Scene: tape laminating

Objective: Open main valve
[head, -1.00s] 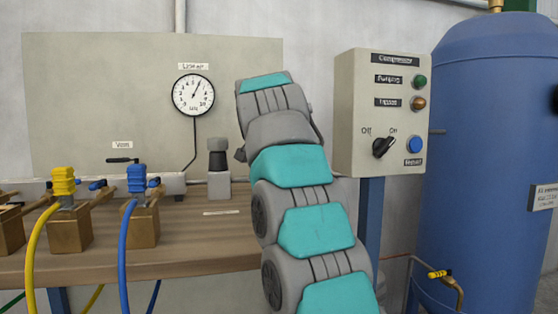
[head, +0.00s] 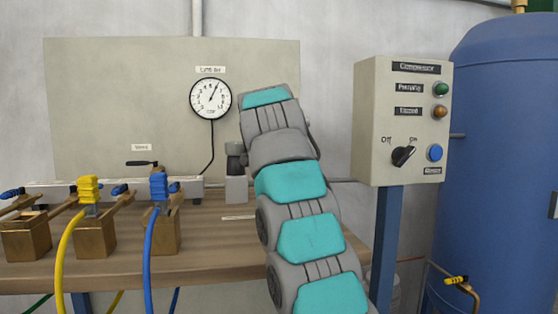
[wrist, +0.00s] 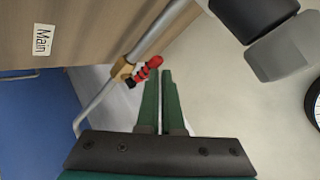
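In the wrist view, a red-handled valve (wrist: 148,69) with a brass body sits on a thin grey pipe (wrist: 96,103). A "Main" label (wrist: 42,40) is on the wooden surface at the upper left. My gripper (wrist: 161,72) points at the valve area with its two green fingers close together, a thin gap between them and nothing visible held. The red handle appears just left of the fingertips; I cannot tell whether they touch. In the head view, my arm hides my gripper and the main valve.
The wooden workbench (head: 110,268) holds brass blocks with yellow and blue hoses. The round gauge (head: 210,98) hangs on the back panel. The compressor control box (head: 377,125) and blue tank (head: 500,170) stand right of my arm. A dark and grey fitting (wrist: 282,47) is near the wrist view's upper right.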

